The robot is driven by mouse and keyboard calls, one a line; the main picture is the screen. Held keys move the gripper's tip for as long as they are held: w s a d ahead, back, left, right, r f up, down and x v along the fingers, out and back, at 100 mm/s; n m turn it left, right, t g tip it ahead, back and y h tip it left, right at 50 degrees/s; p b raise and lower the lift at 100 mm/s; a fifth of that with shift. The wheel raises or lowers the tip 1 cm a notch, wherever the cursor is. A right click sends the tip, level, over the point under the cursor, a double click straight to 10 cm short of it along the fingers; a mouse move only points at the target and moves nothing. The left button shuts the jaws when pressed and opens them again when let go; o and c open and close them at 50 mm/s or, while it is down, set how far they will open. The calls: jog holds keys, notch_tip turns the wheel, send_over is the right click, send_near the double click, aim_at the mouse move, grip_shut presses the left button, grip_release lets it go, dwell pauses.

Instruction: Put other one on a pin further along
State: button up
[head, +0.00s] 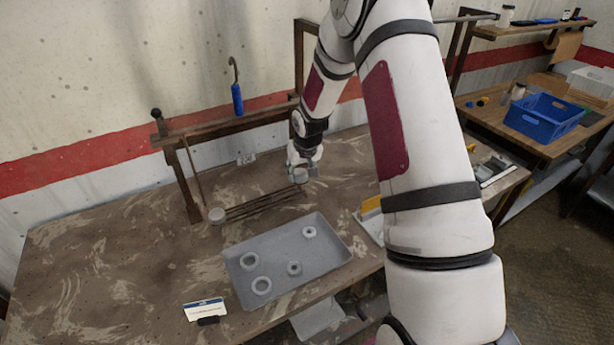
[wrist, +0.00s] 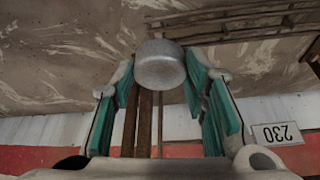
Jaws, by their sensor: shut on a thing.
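My gripper (head: 304,168) is over the back of the table, below the wooden rail. It is shut on a grey round cylinder (head: 300,175). In the wrist view the cylinder (wrist: 160,65) sits between the teal fingertips, its round face towards the camera. The wooden rail (head: 225,127) runs along the wall. A blue-handled hook tool (head: 237,98) hangs above the rail's middle. I cannot clearly make out the rail's pins, and my arm hides its right part.
A grey tray (head: 275,262) holds several rings. A "230" label (wrist: 277,134) is by the wall. The table's left is clear.

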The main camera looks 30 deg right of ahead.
aim_at(296, 170)
jog(key=shift+w+f+b, duration=1.15)
jog(key=shift+w+f, duration=0.15)
jog(key=shift+w, duration=0.2)
jog(key=shift+f, duration=0.85)
jog(key=shift+f, duration=0.2)
jog(key=shift+f+b, duration=0.3)
jog(key=shift+f, duration=0.05)
jog(key=shift+s+f, duration=0.1)
jog(key=shift+f, duration=0.8)
jog(key=o, duration=1.1)
jog(key=shift+o, duration=0.2)
jog(key=v, duration=1.2)
